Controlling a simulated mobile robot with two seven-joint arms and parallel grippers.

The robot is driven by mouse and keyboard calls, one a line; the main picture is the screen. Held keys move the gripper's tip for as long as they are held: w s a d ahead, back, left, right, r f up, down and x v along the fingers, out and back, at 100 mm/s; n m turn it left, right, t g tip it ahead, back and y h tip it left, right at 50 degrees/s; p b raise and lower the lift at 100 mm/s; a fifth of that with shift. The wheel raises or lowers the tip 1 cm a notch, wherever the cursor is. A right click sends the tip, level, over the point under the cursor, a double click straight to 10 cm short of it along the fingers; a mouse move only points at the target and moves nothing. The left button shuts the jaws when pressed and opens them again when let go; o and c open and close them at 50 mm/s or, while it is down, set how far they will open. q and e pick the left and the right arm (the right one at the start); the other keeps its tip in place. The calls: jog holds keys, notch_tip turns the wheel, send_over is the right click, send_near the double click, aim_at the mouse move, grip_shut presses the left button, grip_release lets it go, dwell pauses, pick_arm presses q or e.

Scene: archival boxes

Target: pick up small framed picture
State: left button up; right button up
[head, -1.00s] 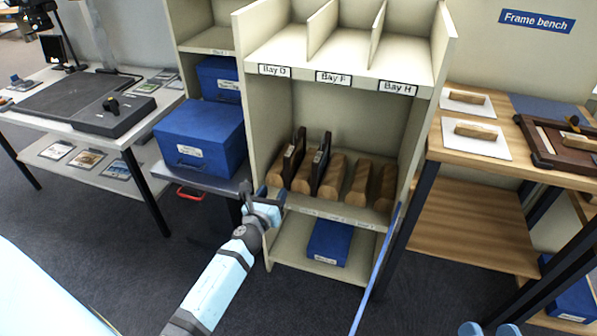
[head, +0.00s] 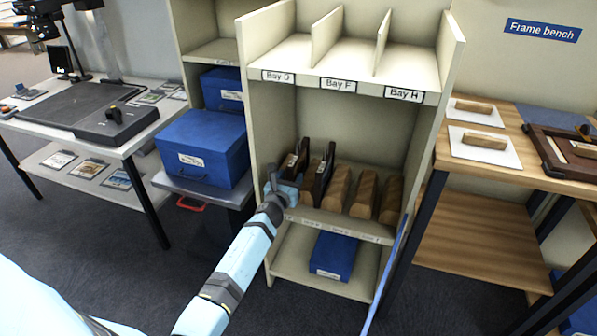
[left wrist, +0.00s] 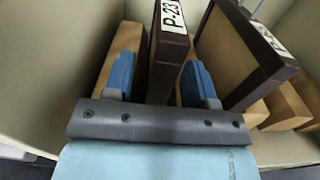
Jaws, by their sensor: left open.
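Two small dark framed pictures stand upright in the slotted wooden rack on the middle shelf in the head view: a left one (head: 299,155) and a right one (head: 324,172). In the left wrist view the frame labelled P-23 (left wrist: 171,45) stands between the two blue fingers of my left gripper (left wrist: 158,82). The fingers are apart, one on each side of it, with gaps visible. A second labelled frame (left wrist: 245,55) leans to the right, outside the fingers; its label is partly cut off. In the head view my left gripper (head: 284,190) is at the shelf's front left, partly hiding the left frame's lower part.
Wooden rack blocks (head: 362,192) continue to the right. The shelf unit's left side wall (head: 256,130) stands close to my left arm. A blue box (head: 333,255) lies on the shelf below. Blue boxes (head: 202,145) stand to the left, and the frame bench (head: 465,180) to the right.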

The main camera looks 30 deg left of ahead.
aim_at(292, 162)
pick_arm(q)
jog(key=shift+x, duration=1.05)
pick_arm(e)
jog(key=shift+f+g, duration=0.3)
jog(key=shift+f, duration=0.1)
pick_arm(q)
grip_shut()
jog(key=shift+r, duration=0.1)
pick_arm(e)
jog(key=shift+r, duration=0.15)
pick_arm(q)
notch_tip(292, 162, up, 7)
jog(key=p, duration=0.5)
jog(key=shift+r, duration=0.2)
notch_tip(292, 162, up, 2)
jog(key=shift+r+p, duration=0.2)
jog(key=shift+p, duration=0.65)
pick_arm(e)
jog(key=shift+m+t+h, duration=0.4)
jog(key=shift+t+h, duration=0.2)
jog(key=shift+t, duration=0.2)
jog(key=shift+d+r, duration=0.25)
jog(key=shift+r, duration=0.4)
jog(key=shift+d+r, duration=0.3)
jog(key=shift+r, duration=0.3)
jog(key=shift+d+r, duration=0.25)
jog(key=shift+r, duration=0.4)
